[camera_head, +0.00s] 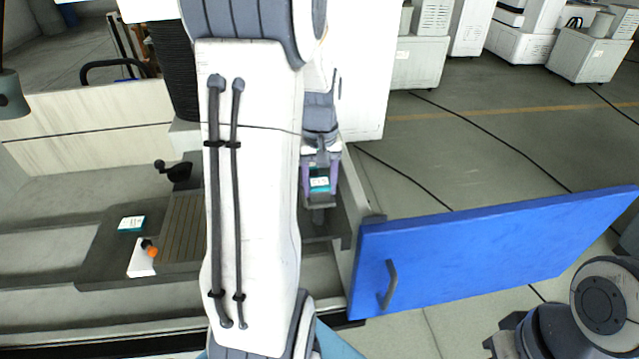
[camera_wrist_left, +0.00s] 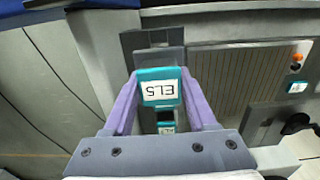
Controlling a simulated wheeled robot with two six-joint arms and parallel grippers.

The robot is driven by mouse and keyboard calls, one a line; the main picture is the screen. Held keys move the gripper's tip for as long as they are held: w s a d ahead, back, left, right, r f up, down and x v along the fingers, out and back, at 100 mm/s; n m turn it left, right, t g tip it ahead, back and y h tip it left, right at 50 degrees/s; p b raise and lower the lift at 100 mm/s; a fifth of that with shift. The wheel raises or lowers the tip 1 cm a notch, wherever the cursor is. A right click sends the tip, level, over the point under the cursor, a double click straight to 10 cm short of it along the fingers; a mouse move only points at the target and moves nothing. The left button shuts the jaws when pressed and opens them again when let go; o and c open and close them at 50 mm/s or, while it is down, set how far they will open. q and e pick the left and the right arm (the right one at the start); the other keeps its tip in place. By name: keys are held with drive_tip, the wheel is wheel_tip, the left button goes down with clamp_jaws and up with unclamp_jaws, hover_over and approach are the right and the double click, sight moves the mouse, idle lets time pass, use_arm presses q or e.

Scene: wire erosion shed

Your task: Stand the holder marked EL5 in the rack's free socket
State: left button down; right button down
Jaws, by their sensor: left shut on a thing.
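The holder marked EL5 (camera_wrist_left: 161,92) is teal with a white label, which reads upside down in the left wrist view. It also shows in the head view (camera_head: 319,184). My left gripper (camera_head: 321,172) is shut on it, with a purple finger on each side. A smaller teal and dark piece with a pale label (camera_wrist_left: 166,127) shows just below the holder in the wrist view; I cannot tell what it belongs to. A dark grey plate (camera_wrist_left: 146,42) lies beyond the holder. My right gripper is not in view.
My left arm hides the middle of the head view. A grooved plate (camera_head: 182,228), a teal labelled block (camera_head: 131,223) and a white box with an orange knob (camera_head: 142,258) are at left. A blue door (camera_head: 480,255) stands open at right.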

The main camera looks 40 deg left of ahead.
sight(320, 201)
use_arm(q)
drive_tip(key=shift+f, duration=0.15)
drive_tip(key=shift+f+b, duration=0.6)
drive_tip(key=shift+f, duration=0.3)
drive_tip(key=shift+f+b, duration=1)
drive_tip(key=shift+f, duration=0.4)
drive_tip(key=shift+f+b, duration=1.05)
drive_tip(key=shift+f, duration=0.4)
